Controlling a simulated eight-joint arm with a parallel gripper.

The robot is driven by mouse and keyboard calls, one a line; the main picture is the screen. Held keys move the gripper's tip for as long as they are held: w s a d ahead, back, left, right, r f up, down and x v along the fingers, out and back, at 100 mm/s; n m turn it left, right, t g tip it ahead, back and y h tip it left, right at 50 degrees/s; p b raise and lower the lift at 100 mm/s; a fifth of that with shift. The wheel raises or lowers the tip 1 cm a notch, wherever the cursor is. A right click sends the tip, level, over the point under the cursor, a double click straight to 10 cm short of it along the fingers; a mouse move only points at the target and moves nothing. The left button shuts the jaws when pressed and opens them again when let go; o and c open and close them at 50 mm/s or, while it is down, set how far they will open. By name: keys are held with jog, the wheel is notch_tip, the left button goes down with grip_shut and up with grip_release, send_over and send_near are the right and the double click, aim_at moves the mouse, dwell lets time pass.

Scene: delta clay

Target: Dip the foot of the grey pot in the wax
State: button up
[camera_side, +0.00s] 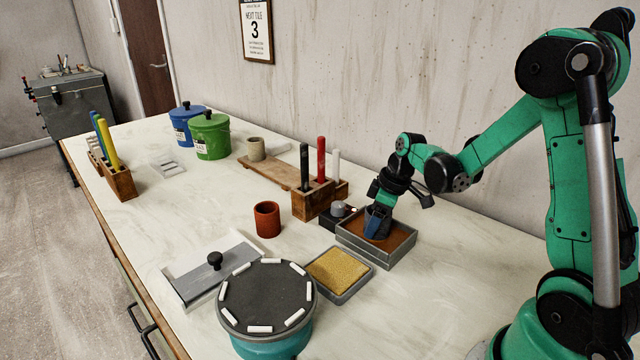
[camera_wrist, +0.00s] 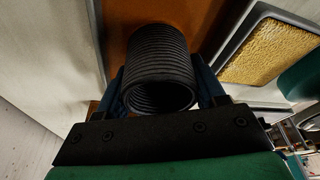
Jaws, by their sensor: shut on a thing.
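The grey pot is a dark, ribbed cylinder (camera_wrist: 160,70) in the wrist view, with its open mouth toward the camera. My gripper (camera_side: 378,222) is shut on it, with a blue finger on each side of the pot in the wrist view. The orange-brown wax (camera_side: 402,238) fills a shallow grey tray (camera_side: 388,262), and it also shows behind the pot in the wrist view (camera_wrist: 192,22). The gripper and pot are down inside the tray's outline. In the side view the fingers mostly hide the pot, and I cannot tell whether its foot touches the wax.
A yellow sponge in a grey tray (camera_side: 338,272) sits close by the wax tray. A dark block with a grey knob (camera_side: 338,212) and a wooden rod holder (camera_side: 312,205) stand behind. A red-brown cup (camera_side: 267,220) and a turntable (camera_side: 262,298) are further left.

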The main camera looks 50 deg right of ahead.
jog(key=shift+r, duration=1.75)
jog(key=shift+r, duration=1.5)
